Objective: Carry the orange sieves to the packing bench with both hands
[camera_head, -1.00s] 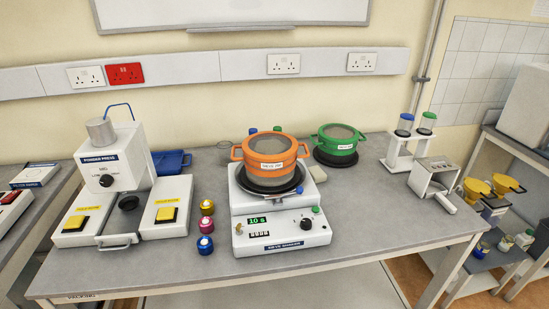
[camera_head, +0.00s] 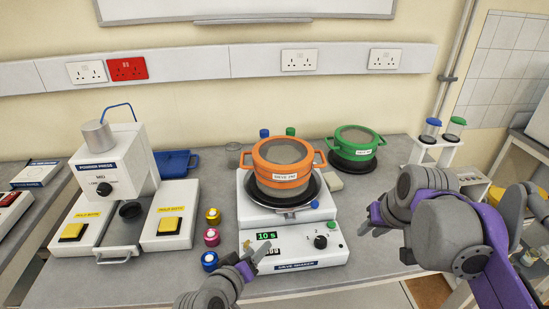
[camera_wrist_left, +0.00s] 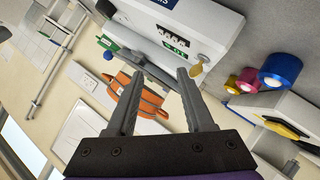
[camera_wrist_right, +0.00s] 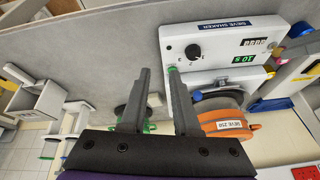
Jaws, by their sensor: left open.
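The orange sieves (camera_head: 283,168) sit stacked on the sieve shaker (camera_head: 290,242), with a handle on each side. They also show tilted in the left wrist view (camera_wrist_left: 150,103) and at the right of the right wrist view (camera_wrist_right: 235,123). My left gripper (camera_head: 252,260) is open and empty, in front of the shaker's lower left. My right gripper (camera_head: 368,225) is at the shaker's right side, apart from the sieves. Its fingers stand apart with nothing between them in the right wrist view (camera_wrist_right: 160,100). The packing bench cannot be made out for certain.
A green sieve (camera_head: 355,143) stands on a dark base behind right. The powder press (camera_head: 108,175) is at the left. Several coloured weights (camera_head: 212,237) stand between press and shaker. A white rack with jars (camera_head: 432,150) is at the back right, partly behind my right arm.

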